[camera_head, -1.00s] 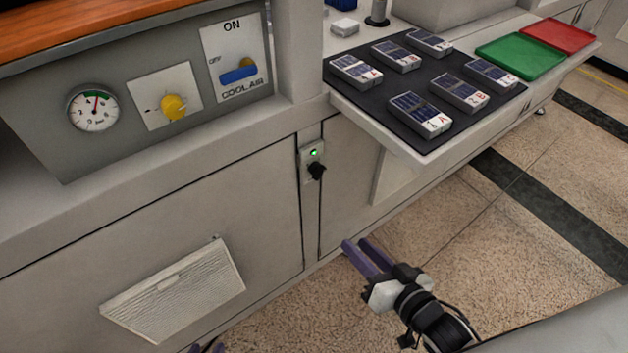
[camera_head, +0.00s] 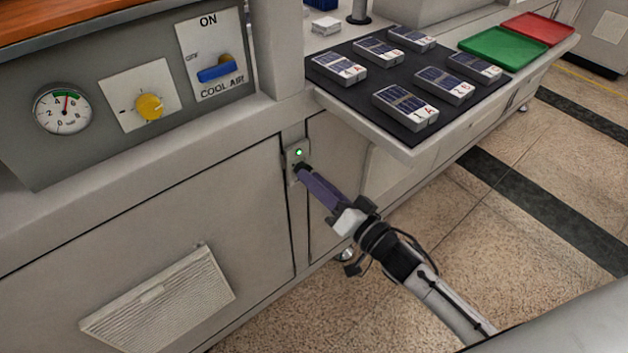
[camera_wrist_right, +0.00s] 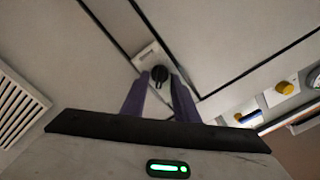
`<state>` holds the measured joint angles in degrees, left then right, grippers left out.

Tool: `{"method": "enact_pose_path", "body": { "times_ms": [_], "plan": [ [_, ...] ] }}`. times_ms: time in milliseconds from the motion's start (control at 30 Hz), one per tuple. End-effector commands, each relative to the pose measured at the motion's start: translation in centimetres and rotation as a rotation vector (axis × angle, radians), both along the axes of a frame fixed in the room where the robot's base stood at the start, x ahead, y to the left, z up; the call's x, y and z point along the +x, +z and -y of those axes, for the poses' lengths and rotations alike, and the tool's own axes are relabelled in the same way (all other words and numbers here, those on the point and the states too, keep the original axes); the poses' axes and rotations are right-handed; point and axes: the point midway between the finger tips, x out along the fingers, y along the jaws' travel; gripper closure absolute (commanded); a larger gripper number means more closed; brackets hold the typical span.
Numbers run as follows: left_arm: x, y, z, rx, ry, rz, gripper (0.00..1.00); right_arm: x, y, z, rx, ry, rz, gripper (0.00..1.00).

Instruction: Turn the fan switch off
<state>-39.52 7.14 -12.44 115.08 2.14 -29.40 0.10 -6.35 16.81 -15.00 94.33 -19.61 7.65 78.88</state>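A black rotary switch (camera_head: 300,168) sits on a small light plate on the cabinet front, under a lit green lamp (camera_head: 299,152). I see no fan label on it. My right gripper (camera_head: 306,177) points at this switch, with its purple fingertips at or just short of it. In the right wrist view the black switch (camera_wrist_right: 160,74) shows between and just beyond the tips of the open right gripper (camera_wrist_right: 160,84). The fingers stand apart, one on each side. I cannot tell whether they touch it. My left gripper is out of view.
A blue COOL AIR switch (camera_head: 216,70), a yellow knob (camera_head: 149,107) and a gauge (camera_head: 63,110) are on the panel at upper left. A ledge with a black mat (camera_head: 350,97) of labelled blocks juts out above my right arm. A louvred vent (camera_head: 160,305) is low left.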

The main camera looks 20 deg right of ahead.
Motion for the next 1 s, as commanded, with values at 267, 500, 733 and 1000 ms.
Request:
{"method": "enact_pose_path", "body": {
  "times_ms": [267, 500, 733, 1000],
  "plan": [
    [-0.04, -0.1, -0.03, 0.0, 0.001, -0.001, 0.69, 0.72, -0.03, -0.28, 0.0, 0.0, -0.002, 0.73],
    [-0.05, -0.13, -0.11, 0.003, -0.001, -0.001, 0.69, 0.68, -0.03, -0.26, 0.0, 0.0, -0.001, 0.95],
    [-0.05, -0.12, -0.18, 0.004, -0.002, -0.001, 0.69, 0.67, -0.02, -0.25, -0.002, 0.0, -0.001, 1.0],
    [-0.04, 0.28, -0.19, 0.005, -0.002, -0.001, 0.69, 0.67, 0.07, -0.24, -0.064, -0.001, 0.023, 1.0]
  ]
}}
